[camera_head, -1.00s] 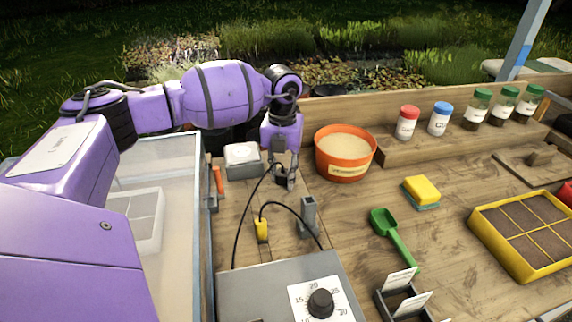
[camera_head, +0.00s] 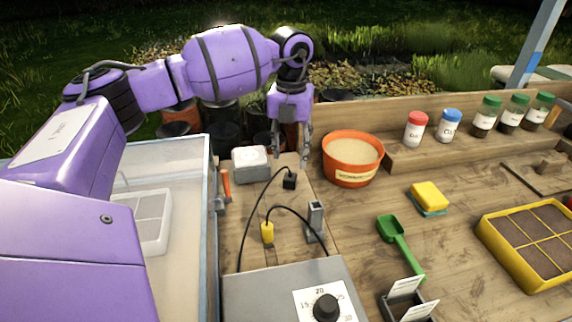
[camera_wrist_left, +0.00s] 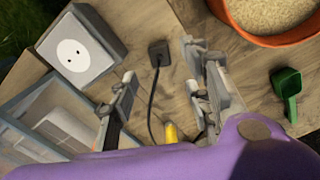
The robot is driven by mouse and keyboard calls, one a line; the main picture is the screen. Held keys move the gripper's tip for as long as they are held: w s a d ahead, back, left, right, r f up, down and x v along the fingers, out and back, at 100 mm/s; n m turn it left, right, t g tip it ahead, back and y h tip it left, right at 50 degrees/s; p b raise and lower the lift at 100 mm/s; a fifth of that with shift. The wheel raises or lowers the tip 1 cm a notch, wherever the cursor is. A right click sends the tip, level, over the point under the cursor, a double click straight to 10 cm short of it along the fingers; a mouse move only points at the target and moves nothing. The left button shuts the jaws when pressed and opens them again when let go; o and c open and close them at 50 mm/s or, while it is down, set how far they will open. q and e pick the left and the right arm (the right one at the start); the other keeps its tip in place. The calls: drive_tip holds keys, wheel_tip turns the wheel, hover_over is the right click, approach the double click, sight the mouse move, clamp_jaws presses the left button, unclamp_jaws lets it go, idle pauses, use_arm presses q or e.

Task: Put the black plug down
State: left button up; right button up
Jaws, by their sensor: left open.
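The black plug (camera_head: 290,181) with its black cable lies on the wooden bench, in front of and to the right of the white socket box (camera_head: 250,163). In the left wrist view the plug (camera_wrist_left: 158,50) rests on the wood to the right of the socket (camera_wrist_left: 77,50), apart from it. My left gripper (camera_head: 291,155) is open and empty above and behind the plug. In the left wrist view its two fingers (camera_wrist_left: 158,68) are spread apart, with the cable running between them. My right gripper is not in view.
A yellow plug (camera_head: 267,233) and a grey upright holder (camera_head: 315,217) stand near the grey dial box (camera_head: 262,296). An orange bucket (camera_head: 352,160) stands close on the right of my left gripper. A translucent bin (camera_head: 205,235) is at the left.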

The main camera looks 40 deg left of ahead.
use_arm(q)
drive_tip(key=shift+r, duration=2.4)
